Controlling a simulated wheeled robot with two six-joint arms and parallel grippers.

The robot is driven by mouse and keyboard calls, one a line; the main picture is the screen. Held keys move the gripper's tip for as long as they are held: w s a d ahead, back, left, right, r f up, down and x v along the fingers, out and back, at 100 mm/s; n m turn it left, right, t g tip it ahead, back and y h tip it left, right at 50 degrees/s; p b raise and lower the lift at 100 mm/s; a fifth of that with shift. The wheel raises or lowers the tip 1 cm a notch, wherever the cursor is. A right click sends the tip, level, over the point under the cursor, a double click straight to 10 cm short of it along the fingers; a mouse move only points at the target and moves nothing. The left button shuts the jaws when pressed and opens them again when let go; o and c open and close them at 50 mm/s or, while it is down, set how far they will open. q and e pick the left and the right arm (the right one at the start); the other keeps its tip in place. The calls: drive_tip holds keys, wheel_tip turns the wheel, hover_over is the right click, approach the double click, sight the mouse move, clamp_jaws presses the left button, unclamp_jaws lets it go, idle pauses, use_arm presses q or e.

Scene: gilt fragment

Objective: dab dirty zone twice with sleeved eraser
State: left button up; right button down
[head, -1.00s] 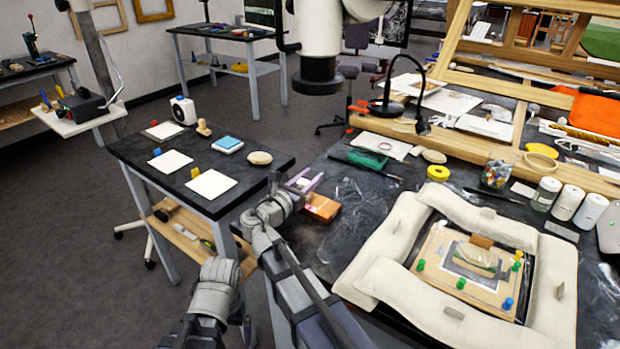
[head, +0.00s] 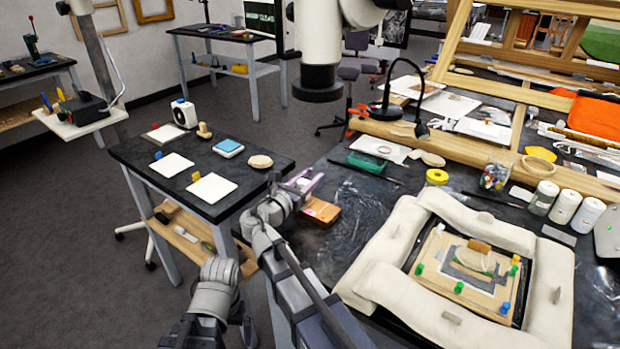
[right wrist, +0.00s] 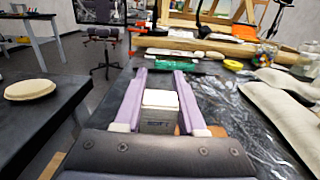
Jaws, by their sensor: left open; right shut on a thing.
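The sleeved eraser (right wrist: 160,108), a pale block in a grey sleeve with lettering, sits between the purple fingers of my right gripper (right wrist: 163,88). The gripper is shut on it. In the head view my right gripper (head: 304,184) is at the left edge of the dark worktable, by an orange-brown block (head: 321,212). The eraser is hard to make out there. The fragment (head: 472,260) lies on a pinned board at right, far from the gripper. I cannot pick out a dirty zone on it. My left arm shows at lower left; its fingers are not visible.
Cream padded bags (head: 395,245) surround the board (head: 455,288), which has several coloured pins. A lamp (head: 390,110), a yellow roll (head: 437,177) and white jars (head: 565,207) stand behind. A side table (head: 240,195) with white pads is left. The worktable's middle-left is clear.

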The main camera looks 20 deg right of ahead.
wheel_tip(320, 180, up, 5)
drive_tip(key=p, duration=0.4)
drive_tip(key=shift+r+p, duration=0.2)
drive_tip(key=shift+p, duration=0.2)
